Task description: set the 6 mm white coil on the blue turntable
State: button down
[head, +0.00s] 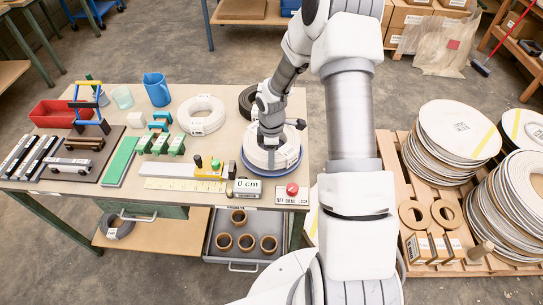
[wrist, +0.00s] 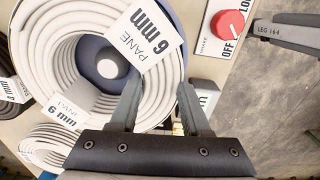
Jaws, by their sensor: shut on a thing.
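The 6 mm white coil (head: 270,153) is over the blue turntable (head: 274,173), whose blue rim shows around it. In the wrist view the coil (wrist: 40,50) carries a "6 mm PANE" tag, and the turntable's blue face (wrist: 85,62) and pale hub show through its hole. My gripper (wrist: 158,85) is shut on the coil's ring, one finger at each side of the wall. In the head view my gripper (head: 268,140) reaches down onto the coil. I cannot tell whether the coil's underside touches the turntable.
Another white coil (head: 200,115) lies left on the bench, and a dark coil (head: 247,101) lies behind the turntable. Green blocks (head: 160,144) are to the left. Stacked discs (head: 460,130) stand on a pallet at right.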

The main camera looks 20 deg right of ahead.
jog(key=shift+w+f+b, duration=0.1)
jog(key=shift+f+b, duration=0.35)
jog(key=shift+f, duration=0.1)
jog(key=c, duration=0.7)
grip_release()
jog(key=shift+c, duration=0.2)
jog(key=shift+o, duration=0.5)
jog(key=shift+r+p, duration=4.05)
jog(key=shift+r, duration=1.45)
